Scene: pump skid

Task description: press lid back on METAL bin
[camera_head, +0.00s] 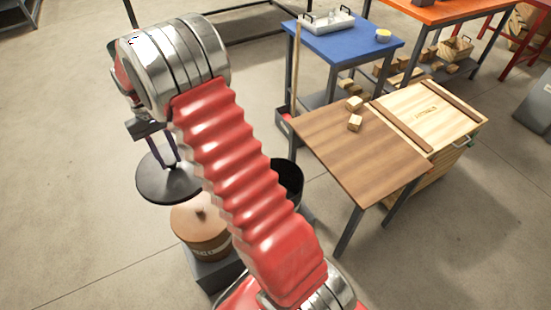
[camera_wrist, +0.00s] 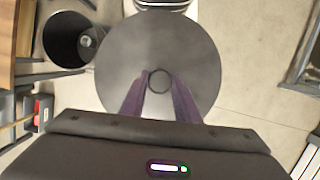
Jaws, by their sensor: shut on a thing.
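My gripper (camera_head: 174,157) is shut on a dark round lid (camera_head: 166,184), held up in the air and roughly level. In the wrist view the purple fingers (camera_wrist: 160,82) meet at the middle of the lid (camera_wrist: 158,38). A black round bin (camera_head: 291,178) stands open, partly hidden behind my red arm in the head view. In the wrist view this open bin (camera_wrist: 50,38) is at the upper left, apart from the lid. No label shows on it, so I cannot tell for sure that it is the METAL bin.
A covered brown bin (camera_head: 205,250) with a label stands on a grey base (camera_head: 212,274), lower right of the held lid. A brown table (camera_head: 345,150) with two wooden blocks and a wooden crate (camera_head: 432,112) stand right. Floor at left is clear.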

